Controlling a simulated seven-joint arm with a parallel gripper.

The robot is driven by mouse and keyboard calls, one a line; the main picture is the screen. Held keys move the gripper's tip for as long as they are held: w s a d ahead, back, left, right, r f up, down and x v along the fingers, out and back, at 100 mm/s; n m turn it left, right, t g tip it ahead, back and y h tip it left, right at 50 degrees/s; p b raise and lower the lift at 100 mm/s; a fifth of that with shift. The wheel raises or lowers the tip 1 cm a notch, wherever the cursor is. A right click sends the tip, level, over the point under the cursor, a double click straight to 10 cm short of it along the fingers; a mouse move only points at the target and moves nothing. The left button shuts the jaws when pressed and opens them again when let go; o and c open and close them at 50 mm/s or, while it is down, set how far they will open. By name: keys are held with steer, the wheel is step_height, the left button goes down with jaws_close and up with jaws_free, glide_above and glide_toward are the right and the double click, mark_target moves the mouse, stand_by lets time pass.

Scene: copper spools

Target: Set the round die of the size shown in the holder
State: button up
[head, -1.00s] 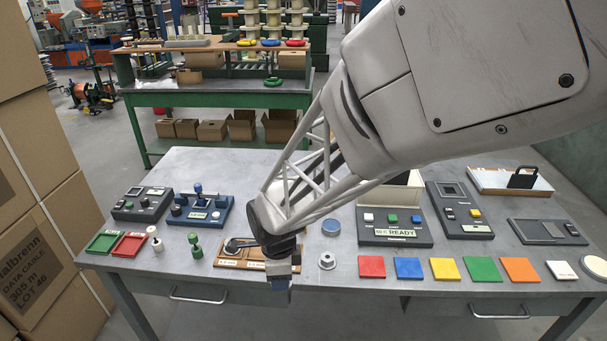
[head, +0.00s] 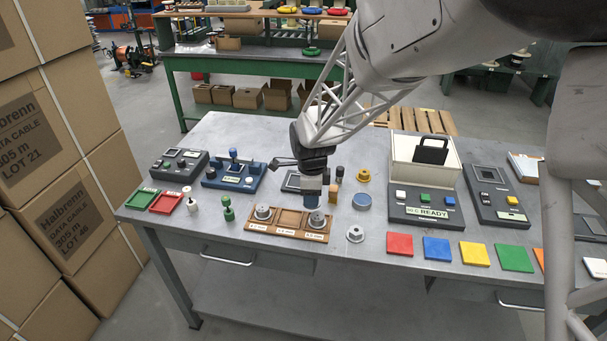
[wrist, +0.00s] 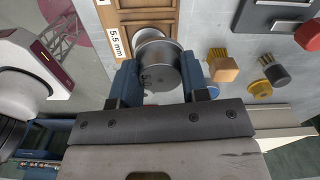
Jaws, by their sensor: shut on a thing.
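A wooden tray (head: 289,222) with labelled compartments lies near the table's front. My gripper (head: 313,201) is shut on the upper part of a grey metal round die (head: 317,219) at the tray's right compartment. In the wrist view, this die (wrist: 160,72) is between my blue fingers, beside a 5.5 mm label (wrist: 117,42). Whether it touches the tray floor I cannot tell. A second die (head: 263,212) sits in the left compartment; the middle one looks empty. A third die (head: 355,234) stands loose right of the tray. A blue device (head: 233,175) with a small display stands behind left; its reading is too small.
Green and white pegs (head: 227,209) stand left of the tray. A bin station (head: 425,213) and coloured tiles (head: 437,247) lie farther right. Red and green trays (head: 166,201) are at the left edge.

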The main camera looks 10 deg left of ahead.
steer(key=shift+w, duration=0.15)
glide_above(298, 182)
steer(key=shift+f, duration=0.7)
stand_by(0.4)
steer(key=shift+f, duration=1.75)
steer(key=shift+f, duration=0.25)
steer(key=o, duration=1.1)
